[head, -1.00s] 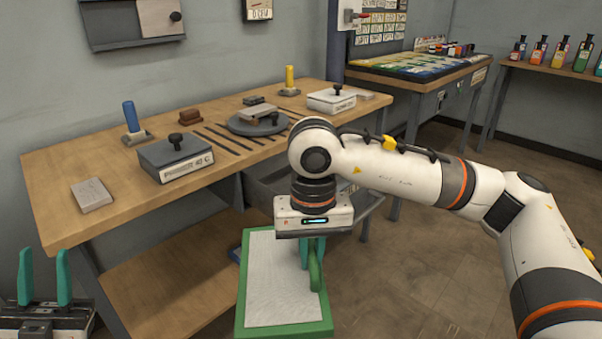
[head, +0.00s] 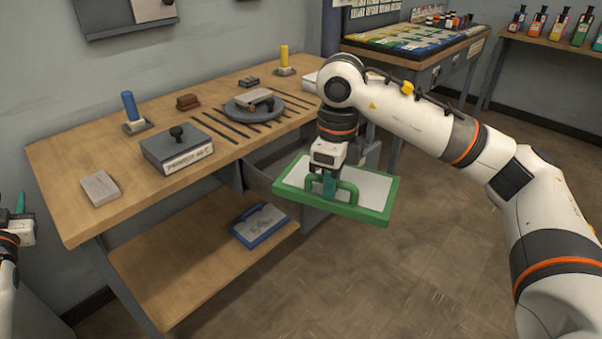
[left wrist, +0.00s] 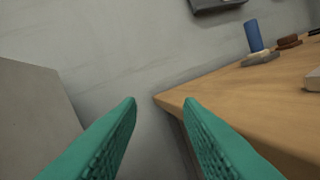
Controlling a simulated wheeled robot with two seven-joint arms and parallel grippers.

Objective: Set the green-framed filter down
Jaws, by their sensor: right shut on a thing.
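The green-framed filter (head: 375,189) is a white sheet in a green frame with a green handle on its near side. In the head view it hangs in the air in front of the bench, roughly level and slightly tilted. My right gripper (head: 330,190) is shut on its handle from above. My left gripper is at the far left edge of the head view, mostly cut off. In the left wrist view the left gripper (left wrist: 160,105) has its two teal fingers apart with nothing between them.
The wooden bench (head: 85,215) holds a grey box (head: 175,150), a round plate (head: 240,112), dark strips and blocks. A blue-framed filter (head: 259,226) lies on the lower shelf (head: 180,265), whose left part is clear. An open drawer (head: 262,178) is behind the green-framed filter.

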